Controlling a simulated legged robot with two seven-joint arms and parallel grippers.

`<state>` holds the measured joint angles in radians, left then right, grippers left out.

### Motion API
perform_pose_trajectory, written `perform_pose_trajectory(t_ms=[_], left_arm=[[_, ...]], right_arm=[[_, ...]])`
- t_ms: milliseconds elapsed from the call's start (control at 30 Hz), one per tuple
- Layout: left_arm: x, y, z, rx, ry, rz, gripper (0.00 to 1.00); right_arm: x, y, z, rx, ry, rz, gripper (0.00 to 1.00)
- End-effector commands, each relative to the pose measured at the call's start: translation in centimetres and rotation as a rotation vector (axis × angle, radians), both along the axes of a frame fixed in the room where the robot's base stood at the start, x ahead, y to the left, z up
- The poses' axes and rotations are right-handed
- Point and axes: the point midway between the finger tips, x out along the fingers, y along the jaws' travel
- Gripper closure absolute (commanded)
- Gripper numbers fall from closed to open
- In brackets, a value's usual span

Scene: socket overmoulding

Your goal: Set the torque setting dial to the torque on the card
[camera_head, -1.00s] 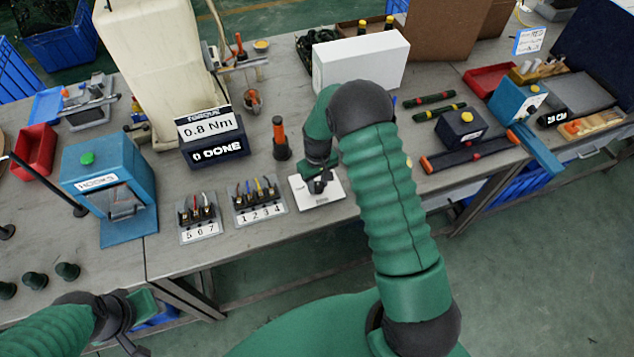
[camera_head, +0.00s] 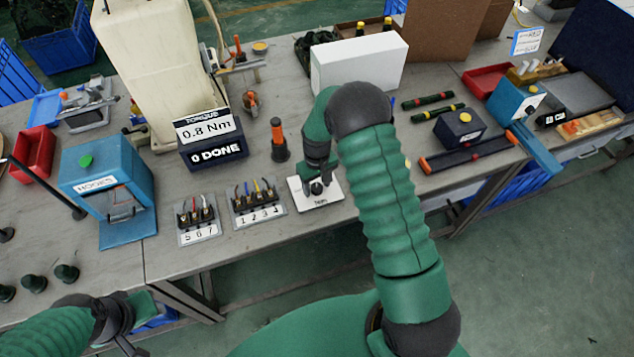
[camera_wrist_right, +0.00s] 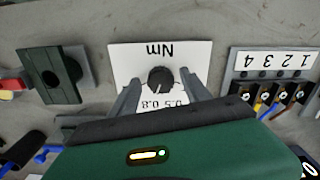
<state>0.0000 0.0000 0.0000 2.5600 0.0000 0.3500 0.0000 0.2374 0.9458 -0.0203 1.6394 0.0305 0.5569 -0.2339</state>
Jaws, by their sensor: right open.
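The torque card (camera_head: 207,128) reads 0.8 Nm and stands on the dark box marked 0 DONE. The black dial (camera_head: 316,187) sits on a white plate (camera_head: 326,200). In the right wrist view, the dial (camera_wrist_right: 160,79) has a pale mark facing the upside-down numbers on the plate's near edge. I cannot tell exactly which number it meets. My right gripper (camera_head: 319,174) is just above the dial. In the wrist view its fingers (camera_wrist_right: 163,88) are apart, on either side of the dial. My left gripper (camera_head: 128,342) is at the lower left, its jaws unclear.
Numbered connector holders (camera_head: 258,212) and (camera_head: 199,232) stand left of the plate. An orange-topped driver (camera_head: 279,140) stands behind them. A white box (camera_head: 358,64) is behind my right arm.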

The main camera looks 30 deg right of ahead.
Motion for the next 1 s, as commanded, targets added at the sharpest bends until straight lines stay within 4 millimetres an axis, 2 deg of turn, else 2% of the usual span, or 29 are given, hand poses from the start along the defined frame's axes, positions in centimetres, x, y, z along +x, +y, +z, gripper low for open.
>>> perform_pose_trajectory(t_ms=[167,500,600,800,1000], left_arm=[[0.0,0.0,-0.1,0.0,0.0,0.0,0.64],[0.0,0.0,-0.3,0.0,0.0,0.0,0.64],[0.0,0.0,-0.3,0.0,0.0,0.0,0.64],[0.0,0.0,-0.3,0.0,0.0,0.0,0.64],[0.0,0.0,-0.3,0.0,0.0,0.0,0.64]], right_arm=[[0.1,0.0,2.1,0.0,-0.004,0.0,0.44],[0.2,-0.1,11.8,0.0,-0.006,0.0,0.44],[0.2,-0.1,14.2,0.0,-0.004,-0.001,0.44],[0.1,-0.1,16.5,0.001,0.0,-0.001,0.44],[0.1,-0.1,16.7,0.001,0.001,-0.001,0.44]])
